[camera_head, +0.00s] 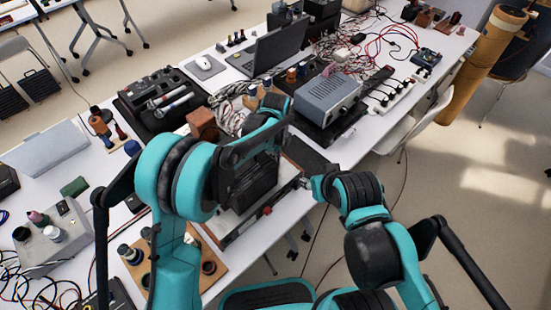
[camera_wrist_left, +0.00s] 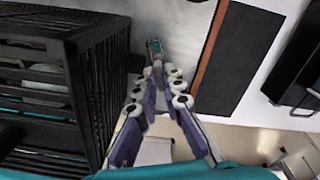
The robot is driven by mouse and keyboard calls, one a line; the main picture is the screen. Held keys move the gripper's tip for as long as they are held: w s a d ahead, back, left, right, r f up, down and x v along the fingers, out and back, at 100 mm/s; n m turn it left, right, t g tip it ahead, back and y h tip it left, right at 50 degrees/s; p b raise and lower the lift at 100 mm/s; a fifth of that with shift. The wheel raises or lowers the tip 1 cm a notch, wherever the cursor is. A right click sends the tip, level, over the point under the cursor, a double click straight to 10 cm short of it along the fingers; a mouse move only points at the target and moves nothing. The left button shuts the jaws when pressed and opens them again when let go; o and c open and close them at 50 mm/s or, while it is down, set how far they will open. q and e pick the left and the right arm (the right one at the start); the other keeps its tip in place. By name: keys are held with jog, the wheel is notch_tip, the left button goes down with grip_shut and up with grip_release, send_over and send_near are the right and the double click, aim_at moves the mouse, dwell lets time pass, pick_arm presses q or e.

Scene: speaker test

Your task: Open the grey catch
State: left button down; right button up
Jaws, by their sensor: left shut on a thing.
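My left gripper (camera_wrist_left: 157,70) has its fingers drawn together at the tips in the left wrist view. They are closed on a small grey part (camera_wrist_left: 154,45), apparently the grey catch, beside a black slatted box (camera_wrist_left: 90,75). The fingertips cover most of the catch, so how far it is turned cannot be told. In the head view the black box (camera_head: 252,187) stands below my left forearm, which hides the left gripper and the catch. My right gripper (camera_head: 305,183) is at the box's right, small and partly hidden by its own arm; its jaw opening is unclear.
A dark mat (camera_head: 310,160) lies beyond the box. A grey instrument (camera_head: 329,98) and a laptop (camera_head: 282,48) stand further back among cables. A wooden board (camera_head: 190,270) with several knobs lies at front left. The table's front edge is close to the box.

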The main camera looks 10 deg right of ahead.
pick_arm(q)
jog(key=shift+m, duration=1.8)
jog(key=c, duration=1.6)
grip_release()
jog(key=shift+c, duration=0.2)
notch_tip(320, 180, up, 12)
